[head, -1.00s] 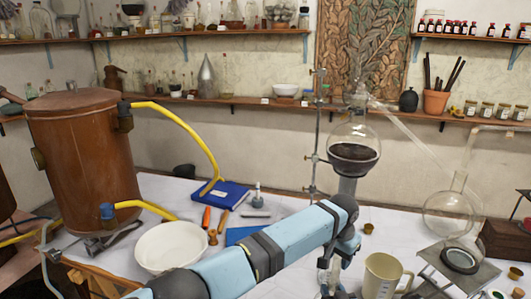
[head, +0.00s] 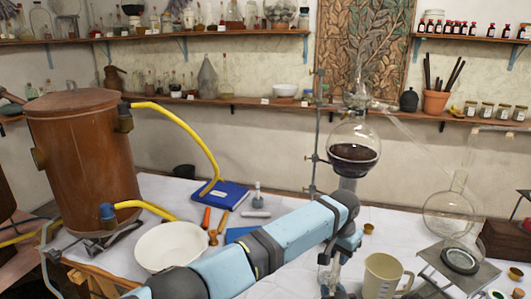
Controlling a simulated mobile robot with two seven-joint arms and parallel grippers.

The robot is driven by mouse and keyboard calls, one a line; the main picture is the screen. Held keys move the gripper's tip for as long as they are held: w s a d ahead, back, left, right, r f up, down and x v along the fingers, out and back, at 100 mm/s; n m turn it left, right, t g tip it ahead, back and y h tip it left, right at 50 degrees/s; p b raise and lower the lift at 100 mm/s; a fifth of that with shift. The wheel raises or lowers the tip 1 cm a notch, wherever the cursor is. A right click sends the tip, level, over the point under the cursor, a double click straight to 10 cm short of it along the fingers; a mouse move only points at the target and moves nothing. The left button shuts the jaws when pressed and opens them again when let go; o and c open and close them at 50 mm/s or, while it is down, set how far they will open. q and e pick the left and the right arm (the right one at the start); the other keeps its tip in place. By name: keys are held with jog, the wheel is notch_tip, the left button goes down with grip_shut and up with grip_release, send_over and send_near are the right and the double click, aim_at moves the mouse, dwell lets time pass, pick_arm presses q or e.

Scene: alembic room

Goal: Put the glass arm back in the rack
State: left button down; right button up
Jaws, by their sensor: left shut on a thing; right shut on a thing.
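My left arm crosses the lower middle of the head view and bends down at its far end. My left gripper (head: 333,284) is low in the picture, partly hidden by the wrist and cut by the frame's bottom edge. It is shut on a clear glass piece (head: 329,264), of which only a short part shows. I cannot tell its full shape. A tall rod stand (head: 316,130) rises behind my arm, its lower part hidden. Beside it is a round glass flask (head: 352,158) with dark liquid. I cannot make out my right gripper.
A beige mug (head: 382,277) stands right of my gripper. A clear round flask (head: 451,213) is farther right. A white bowl (head: 172,246), a blue book (head: 221,194) and small tools lie left. A copper vessel (head: 78,160) with yellow hoses (head: 188,130) stands at far left.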

pick_arm(q)
jog(key=shift+r, duration=2.5)
pick_arm(e)
jog(key=shift+s+f, duration=0.2)
jog(key=shift+f, duration=0.4)
pick_arm(q)
jog(key=shift+r, duration=0.15)
pick_arm(e)
jog(key=o, duration=0.9)
pick_arm(q)
jog(key=shift+w, duration=0.15)
pick_arm(e)
jog(key=shift+w+r, duration=0.1)
jog(key=shift+w, duration=0.1)
pick_arm(q)
notch_tip(320, 180, up, 3)
jog(key=p, duration=0.4)
jog(key=shift+r, duration=0.2)
pick_arm(e)
jog(key=s+r, duration=0.2)
jog(key=s, duration=0.2)
jog(key=s+d+r, duration=0.1)
jog(key=s+r, duration=0.1)
jog(key=s, duration=0.2)
jog(key=s+r, duration=0.2)
jog(key=s, duration=0.1)
jog(key=shift+s+d, duration=0.25)
jog(key=shift+s, duration=0.15)
